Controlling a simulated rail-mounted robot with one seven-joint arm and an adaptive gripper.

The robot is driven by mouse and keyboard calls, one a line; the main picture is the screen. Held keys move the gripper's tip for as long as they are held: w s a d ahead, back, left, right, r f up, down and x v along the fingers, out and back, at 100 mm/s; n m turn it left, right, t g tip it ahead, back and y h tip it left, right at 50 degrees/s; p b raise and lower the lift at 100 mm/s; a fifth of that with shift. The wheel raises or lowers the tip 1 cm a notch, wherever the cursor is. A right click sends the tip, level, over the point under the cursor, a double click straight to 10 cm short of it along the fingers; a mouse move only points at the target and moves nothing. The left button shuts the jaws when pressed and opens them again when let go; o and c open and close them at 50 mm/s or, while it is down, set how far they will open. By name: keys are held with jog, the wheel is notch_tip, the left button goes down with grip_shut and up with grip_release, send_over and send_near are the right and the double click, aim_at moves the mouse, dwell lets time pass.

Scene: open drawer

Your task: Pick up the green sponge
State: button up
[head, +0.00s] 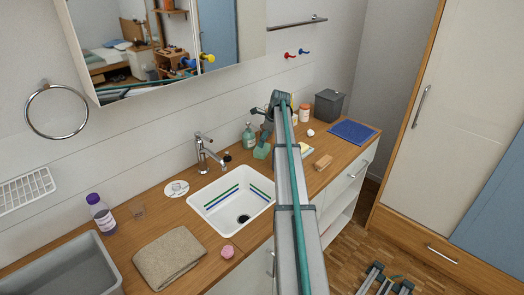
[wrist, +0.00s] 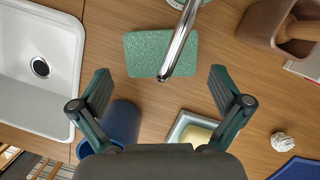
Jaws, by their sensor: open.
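The green sponge (wrist: 143,53) lies flat on the wooden counter, in the upper middle of the wrist view. In the head view the green sponge (head: 261,152) is right of the sink, partly hidden by my arm. My gripper (wrist: 160,74) is open and empty, its fingers apart on either side of the sponge's near edge in the picture. My gripper (head: 267,131) shows above the sponge in the head view. A shiny metal rod (wrist: 182,35) crosses in front of the sponge in the wrist view and hides part of it.
The white sink (head: 232,200) is left of the sponge. A green bottle (head: 249,137) stands beside it. A blue cup (wrist: 122,122) and a soap dish (wrist: 178,135) are near my fingers. A brown holder (wrist: 256,35) and a white swirled object (wrist: 282,142) are to the right.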

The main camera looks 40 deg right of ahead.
aim_at(262, 150)
jog(key=p+x, duration=0.1)
jog(key=x, duration=0.3)
jog(key=shift+f, duration=0.15)
jog(key=shift+c, duration=0.3)
jog(key=c, duration=0.3)
jog(key=shift+c, duration=0.3)
